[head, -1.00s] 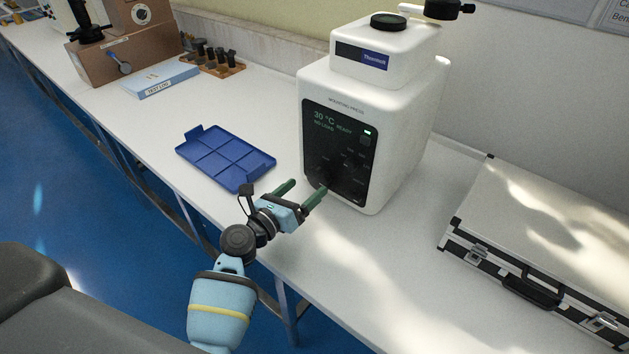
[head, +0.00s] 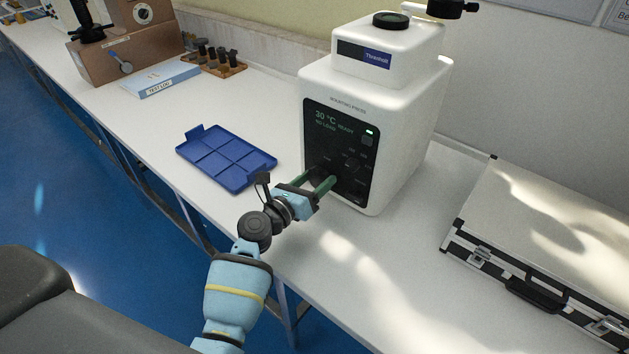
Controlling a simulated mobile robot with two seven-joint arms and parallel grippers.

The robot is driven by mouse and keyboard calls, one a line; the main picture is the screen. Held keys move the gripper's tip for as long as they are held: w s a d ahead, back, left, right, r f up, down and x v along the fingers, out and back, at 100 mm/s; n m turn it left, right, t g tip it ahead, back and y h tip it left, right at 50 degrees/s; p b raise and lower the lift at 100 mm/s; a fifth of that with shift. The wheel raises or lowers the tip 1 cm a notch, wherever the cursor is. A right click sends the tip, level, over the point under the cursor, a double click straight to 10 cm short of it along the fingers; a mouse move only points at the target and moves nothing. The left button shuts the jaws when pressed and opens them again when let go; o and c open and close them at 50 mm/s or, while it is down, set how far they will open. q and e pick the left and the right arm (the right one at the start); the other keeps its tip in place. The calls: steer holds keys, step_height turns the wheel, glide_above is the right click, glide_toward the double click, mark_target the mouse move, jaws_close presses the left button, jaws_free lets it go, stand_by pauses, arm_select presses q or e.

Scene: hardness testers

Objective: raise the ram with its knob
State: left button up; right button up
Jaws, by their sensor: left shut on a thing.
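The white mounting press (head: 410,120) stands on the bench with its black front panel (head: 350,143) facing my left arm. The lit display reads 30 °C, READY and NO LOAD. My left gripper (head: 320,177) has its green fingers at the lower left of that panel. It is shut on a dark knob there, which the fingers and the dark panel largely hide. The ram itself is not visible. My right gripper is not in view.
A blue divided tray (head: 226,158) lies left of the press. A silver case (head: 545,225) with black edges lies to the right. A light blue test log (head: 160,80), a wooden rack (head: 222,68) and a brown tester (head: 130,45) stand farther back.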

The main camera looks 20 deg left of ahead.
arm_select(q)
steer(key=shift+m, duration=0.3)
steer(key=shift+c, duration=0.3)
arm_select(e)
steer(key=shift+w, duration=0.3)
